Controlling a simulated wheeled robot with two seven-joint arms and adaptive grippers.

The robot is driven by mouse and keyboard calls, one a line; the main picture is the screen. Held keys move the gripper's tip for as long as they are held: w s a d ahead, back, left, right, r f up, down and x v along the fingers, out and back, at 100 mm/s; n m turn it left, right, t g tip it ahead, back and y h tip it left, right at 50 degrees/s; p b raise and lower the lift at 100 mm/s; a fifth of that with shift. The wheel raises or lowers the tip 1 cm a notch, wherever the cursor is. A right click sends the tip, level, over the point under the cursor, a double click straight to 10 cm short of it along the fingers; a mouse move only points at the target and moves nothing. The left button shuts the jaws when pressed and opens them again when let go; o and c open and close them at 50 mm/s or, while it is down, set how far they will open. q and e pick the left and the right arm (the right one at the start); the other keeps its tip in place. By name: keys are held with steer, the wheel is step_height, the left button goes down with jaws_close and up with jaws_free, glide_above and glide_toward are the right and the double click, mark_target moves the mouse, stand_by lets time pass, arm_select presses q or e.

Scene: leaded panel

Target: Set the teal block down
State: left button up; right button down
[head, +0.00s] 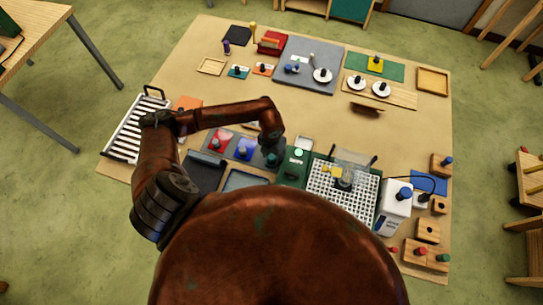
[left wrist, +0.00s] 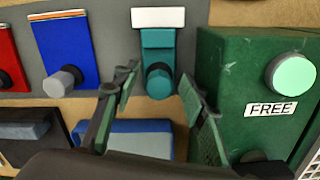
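In the left wrist view the teal block (left wrist: 158,42) stands against a grey panel (left wrist: 108,20), with a white strip along its top and a dark teal round knob (left wrist: 160,83) facing me. My left gripper (left wrist: 160,80) is open, one finger on each side of the knob, with gaps visible on both sides. In the head view my left gripper (head: 272,156) is over the grey panel, right of the blue block (head: 245,148), and mostly hides the teal block. My right gripper is not in view.
A red block (head: 219,140) is left of the blue one. Close on the right stands a green box (left wrist: 232,75) marked FREE, with a pale green knob (left wrist: 293,74). Further right is a white perforated grid (head: 335,208). The table's middle (head: 315,115) is clear.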

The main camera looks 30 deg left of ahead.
mark_target(272, 157)
arm_select(q)
steer(key=shift+r, duration=0.3)
step_height(272, 157, up, 12)
steer(key=b, duration=0.3)
steer(key=shift+s+f, duration=0.15)
